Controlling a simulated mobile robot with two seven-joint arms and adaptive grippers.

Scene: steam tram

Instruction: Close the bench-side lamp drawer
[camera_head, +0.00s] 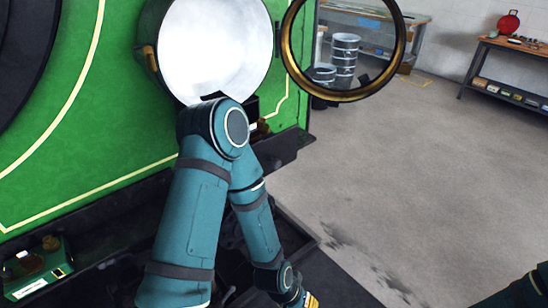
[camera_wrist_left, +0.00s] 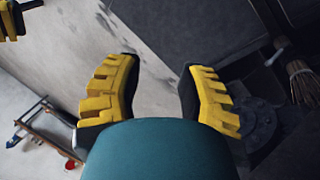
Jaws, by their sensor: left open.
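A round lamp (camera_head: 213,45) with a white inside is set in the green panel in the head view. Its brass-rimmed glass door (camera_head: 293,75) stands swung open to the right. A dark box-like part (camera_head: 250,107), possibly the lamp drawer, shows under the lamp, mostly hidden behind my left arm; I cannot tell how far out it is. My left gripper (camera_head: 307,299) is low at the bottom edge, well below the lamp. In the left wrist view this gripper (camera_wrist_left: 160,80) is open, with nothing between its yellow fingers. A yellow and black piece, probably my right gripper (camera_wrist_left: 9,22), shows at the upper left.
A dark ledge (camera_head: 110,232) runs under the green panel, with a small green box (camera_head: 38,272) on it. Metal drums (camera_head: 344,52) and a workbench (camera_head: 510,55) stand at the back. The floor (camera_head: 400,170) on the right is clear. A broom (camera_wrist_left: 299,75) shows in the wrist view.

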